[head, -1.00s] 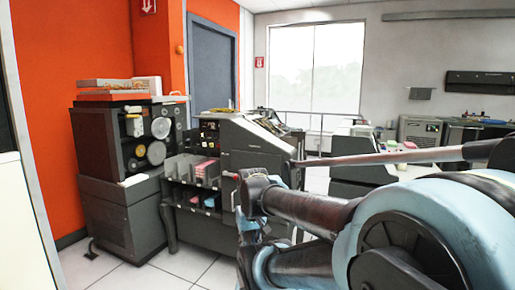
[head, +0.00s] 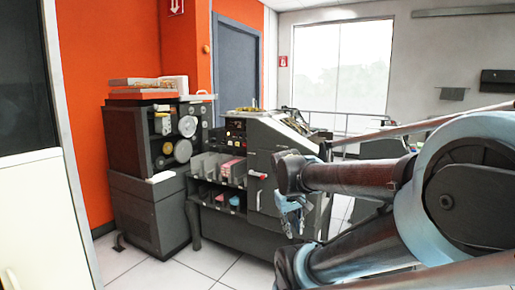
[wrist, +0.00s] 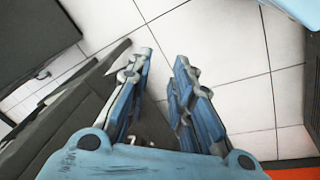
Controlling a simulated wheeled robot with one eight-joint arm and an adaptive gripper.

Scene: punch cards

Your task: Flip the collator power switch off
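A dark grey card machine (head: 275,160), which looks like the collator, stands in the middle of the head view. A small dark panel (head: 236,127) with tiny controls is at its upper left. I cannot tell which control is the power switch. My gripper (wrist: 163,58) is open and empty in the wrist view, its blue fingers apart above floor tiles. In the head view my gripper (head: 291,217) hangs in front of the machine's right part, pointing down, and my arm hides some of that side. I cannot tell whether it touches the machine.
A dark machine with reels (head: 150,180) stands to the left, with boxes (head: 148,90) on top. The card pockets (head: 218,168) hold pink cards. The white tiled floor (head: 215,262) in front is clear. A pale cabinet (head: 40,220) is at the near left.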

